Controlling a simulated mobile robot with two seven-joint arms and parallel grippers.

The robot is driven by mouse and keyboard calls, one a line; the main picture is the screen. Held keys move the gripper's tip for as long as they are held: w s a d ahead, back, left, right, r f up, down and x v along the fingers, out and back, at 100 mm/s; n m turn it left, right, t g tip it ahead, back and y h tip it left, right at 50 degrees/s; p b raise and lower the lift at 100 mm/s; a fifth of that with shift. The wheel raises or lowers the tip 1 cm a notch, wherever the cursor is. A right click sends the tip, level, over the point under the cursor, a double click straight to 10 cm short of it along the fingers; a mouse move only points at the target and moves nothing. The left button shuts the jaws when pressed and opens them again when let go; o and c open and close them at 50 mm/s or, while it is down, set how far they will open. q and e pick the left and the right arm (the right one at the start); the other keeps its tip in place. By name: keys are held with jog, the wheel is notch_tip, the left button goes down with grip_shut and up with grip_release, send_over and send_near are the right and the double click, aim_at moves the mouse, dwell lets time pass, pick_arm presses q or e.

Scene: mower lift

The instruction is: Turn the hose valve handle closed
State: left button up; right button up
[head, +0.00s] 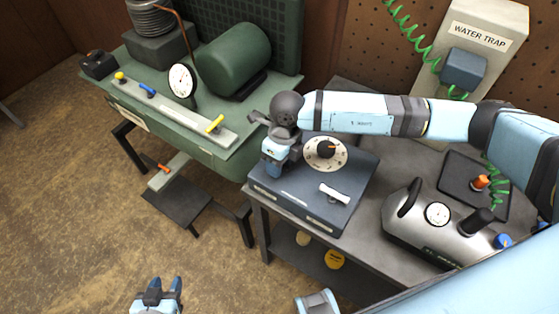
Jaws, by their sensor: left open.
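No part is labelled as the hose valve. An orange knob (481,182) stands on a dark plate at the right, beside a green coiled hose (494,168). An orange-tipped lever (157,163) lies low at the left, below the green bench. I cannot tell which of them is the hose valve handle. My right arm reaches in from the right, and its gripper (269,168) hangs at the left edge of the blue-grey box (300,194); its jaws are too unclear to judge. My left gripper (160,287) is open and empty over the floor at the bottom, apart from everything.
The green bench (262,150) carries a gauge (181,80), a green tank (235,55) and a strip with yellow and blue handles (165,108). The box has a dial (325,153) and white handle (335,193). A silver tank (415,232) stands right.

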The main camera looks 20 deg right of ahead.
jog(key=shift+w+d+r, duration=0.1)
jog(key=shift+w+r, duration=0.05)
jog(key=shift+r, duration=0.4)
notch_tip(320, 180, up, 13)
jog(key=w+d+b, duration=0.1)
jog(key=d, duration=0.1)
jog(key=shift+w+f, duration=0.2)
